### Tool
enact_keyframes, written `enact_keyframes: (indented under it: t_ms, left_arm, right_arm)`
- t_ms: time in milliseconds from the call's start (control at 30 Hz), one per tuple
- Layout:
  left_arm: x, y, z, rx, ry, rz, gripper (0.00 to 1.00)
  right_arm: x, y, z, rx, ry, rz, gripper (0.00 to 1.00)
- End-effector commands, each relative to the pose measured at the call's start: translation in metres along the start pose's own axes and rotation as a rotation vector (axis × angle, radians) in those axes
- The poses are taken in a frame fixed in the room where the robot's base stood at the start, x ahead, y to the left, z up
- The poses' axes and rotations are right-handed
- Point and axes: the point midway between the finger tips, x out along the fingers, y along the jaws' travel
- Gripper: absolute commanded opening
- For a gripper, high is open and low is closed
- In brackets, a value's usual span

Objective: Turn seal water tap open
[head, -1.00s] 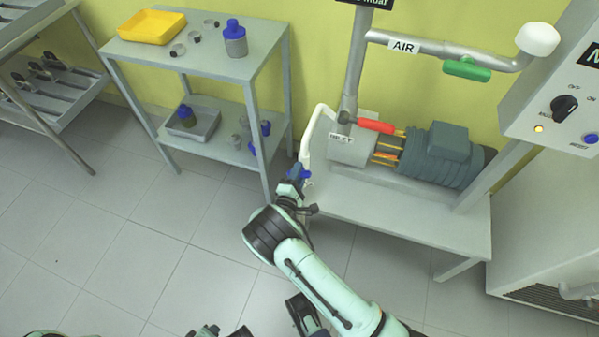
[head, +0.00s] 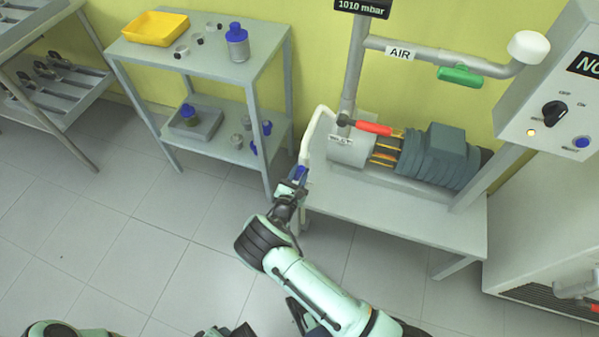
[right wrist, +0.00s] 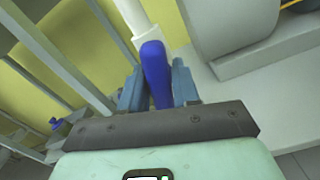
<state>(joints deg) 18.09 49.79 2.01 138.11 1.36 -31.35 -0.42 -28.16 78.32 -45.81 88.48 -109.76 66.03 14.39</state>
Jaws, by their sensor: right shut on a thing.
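The seal water tap's blue handle (head: 299,172) is at the lower end of the white pipe (head: 306,140), left of the pump. My right gripper (head: 296,178) reaches it from below. In the right wrist view the blue handle (right wrist: 155,72) stands upright between the two fingers of the gripper (right wrist: 158,88), with the white pipe (right wrist: 132,15) just beyond it. The right gripper is shut on the handle. The tap's body is mostly hidden by the gripper and handle.
The pump stand (head: 400,215) is close on the right, with a red-handled valve (head: 374,129) and a green-handled AIR valve (head: 460,76) above. A shelf cart (head: 262,62) with bottles and a yellow tray (head: 155,28) stands on the left. The floor in front is clear.

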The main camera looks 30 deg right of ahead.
Motion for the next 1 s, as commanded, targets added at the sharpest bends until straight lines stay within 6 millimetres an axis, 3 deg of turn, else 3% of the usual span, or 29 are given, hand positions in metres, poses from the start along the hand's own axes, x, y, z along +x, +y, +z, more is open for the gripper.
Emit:
enact_keyframes:
  t_ms: [400,967,1000]
  left_arm:
    - [-0.0036,0.0014,0.0052,0.001,-0.015,0.001,0.43]
    - [-0.004,0.0014,0.0058,0.001,-0.017,0.001,0.43]
    - [-0.004,0.0014,0.0057,0.001,-0.017,0.001,0.43]
  right_arm:
    - [-0.0011,0.0,-0.0011,-0.193,0.003,0.0,0.01]
    - [-0.0012,-0.0002,-0.0015,-0.219,0.004,0.0,0.01]
    - [-0.0012,-0.0002,-0.0015,-0.219,0.004,0.0,0.41]
